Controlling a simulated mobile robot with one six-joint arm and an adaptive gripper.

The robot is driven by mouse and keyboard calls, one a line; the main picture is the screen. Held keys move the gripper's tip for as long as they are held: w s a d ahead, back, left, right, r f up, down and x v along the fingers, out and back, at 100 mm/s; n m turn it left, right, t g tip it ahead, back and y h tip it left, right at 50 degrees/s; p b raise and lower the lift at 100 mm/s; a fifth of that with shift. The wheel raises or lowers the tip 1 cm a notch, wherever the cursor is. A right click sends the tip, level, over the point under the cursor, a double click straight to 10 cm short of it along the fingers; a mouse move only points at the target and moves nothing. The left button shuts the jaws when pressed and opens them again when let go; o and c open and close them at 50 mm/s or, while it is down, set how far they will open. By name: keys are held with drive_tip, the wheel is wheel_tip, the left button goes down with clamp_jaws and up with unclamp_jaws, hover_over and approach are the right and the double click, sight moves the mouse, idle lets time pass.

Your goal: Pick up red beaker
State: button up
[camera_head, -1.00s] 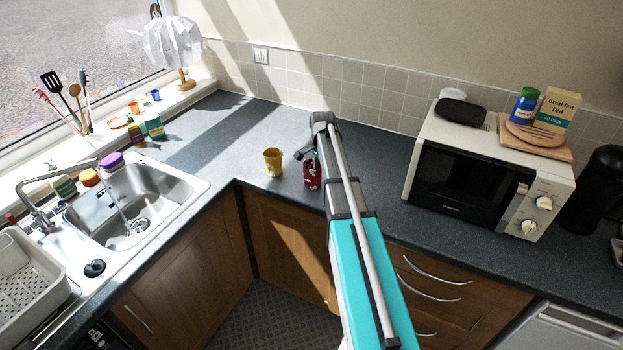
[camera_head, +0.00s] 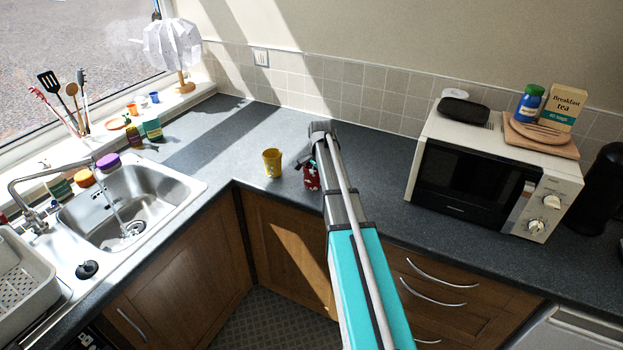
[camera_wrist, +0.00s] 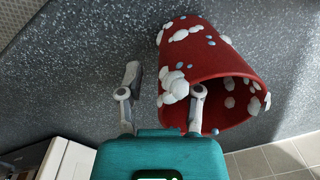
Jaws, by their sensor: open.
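The red beaker (camera_head: 312,181) stands on the dark worktop, partly hidden by my arm and gripper. In the wrist view the red beaker (camera_wrist: 205,62) is large and close, with raised white and small blue spots, its open mouth facing lower right. My gripper (camera_wrist: 163,92) is open, with grey counter visible between its fingers. The right finger overlaps the beaker's near side in that view; the left finger is apart from it, over bare counter. I cannot tell whether the right finger touches the beaker. In the head view my gripper (camera_head: 306,160) is right at the beaker.
A yellow cup (camera_head: 272,163) stands close to the left of the beaker. A microwave (camera_head: 470,185) stands to the right, and the sink (camera_head: 140,205) with running water is at left. The tiled wall (camera_head: 345,90) is behind. Counter between beaker and microwave is clear.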

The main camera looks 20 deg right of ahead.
clamp_jaws()
idle(0.4)
drive_tip(key=shift+r, duration=0.15)
wheel_tip(320, 180, up, 3)
drive_tip(key=p, duration=0.3)
drive_tip(key=s+a+r+p, duration=0.3)
drive_tip(key=s+r+p, duration=0.6)
drive_tip(key=s, duration=0.4)
drive_tip(key=shift+s+a+r+p, duration=0.15)
drive_tip(key=shift+s+r+p, duration=0.2)
drive_tip(key=shift+p, duration=0.15)
